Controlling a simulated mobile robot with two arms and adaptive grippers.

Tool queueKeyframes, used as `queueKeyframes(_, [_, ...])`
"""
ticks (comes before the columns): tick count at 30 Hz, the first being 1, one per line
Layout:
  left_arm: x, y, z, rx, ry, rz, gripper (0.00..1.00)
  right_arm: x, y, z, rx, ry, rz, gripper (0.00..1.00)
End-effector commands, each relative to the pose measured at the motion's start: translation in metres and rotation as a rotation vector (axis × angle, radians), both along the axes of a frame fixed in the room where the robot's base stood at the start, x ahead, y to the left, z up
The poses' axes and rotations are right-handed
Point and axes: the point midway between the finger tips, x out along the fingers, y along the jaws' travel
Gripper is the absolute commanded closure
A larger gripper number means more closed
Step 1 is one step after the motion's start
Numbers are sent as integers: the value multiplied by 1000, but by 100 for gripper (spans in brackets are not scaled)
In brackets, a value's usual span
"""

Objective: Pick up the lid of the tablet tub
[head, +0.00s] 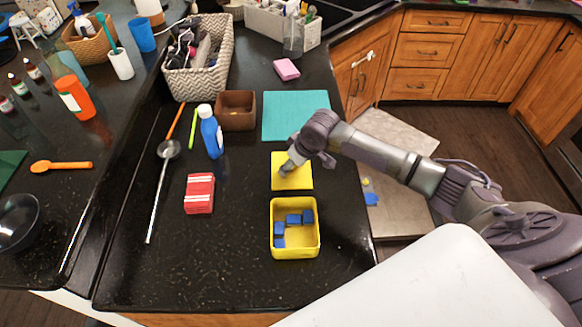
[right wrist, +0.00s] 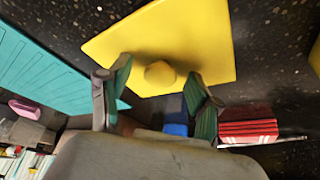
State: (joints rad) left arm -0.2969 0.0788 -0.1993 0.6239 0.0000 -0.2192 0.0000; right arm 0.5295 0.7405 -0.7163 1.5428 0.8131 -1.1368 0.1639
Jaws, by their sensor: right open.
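The yellow square lid (head: 300,181) lies on the dark counter, just behind the open yellow tub (head: 296,253). Several blue tablets (head: 292,220) lie inside the tub. In the right wrist view the lid (right wrist: 190,35) shows a round yellow knob (right wrist: 160,74) on it. My right gripper (head: 288,168) is over the lid. In the right wrist view its two fingers (right wrist: 161,76) stand apart, one on each side of the knob, with visible gaps. Whether the fingertips touch the lid is unclear. My left gripper is out of view.
A teal mat (head: 290,112) lies behind the lid, with a brown box (head: 236,111) to its left. A blue bottle (head: 211,135), a red-and-white pack (head: 199,194) and a long ladle (head: 158,195) are further left. The counter front of the tub is clear.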

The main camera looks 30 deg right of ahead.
Motion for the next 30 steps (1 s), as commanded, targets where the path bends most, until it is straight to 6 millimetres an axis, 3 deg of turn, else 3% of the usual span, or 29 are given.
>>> queueKeyframes(5, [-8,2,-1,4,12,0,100,0,0,0,0,-1,0,40])
queueKeyframes(16, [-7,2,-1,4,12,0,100,0,0,1,0,-1,0,100])
queueKeyframes(25, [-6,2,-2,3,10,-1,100,1,0,3,1,-2,0,100])
queueKeyframes(30, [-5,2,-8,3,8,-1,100,1,0,17,1,-6,1,100])
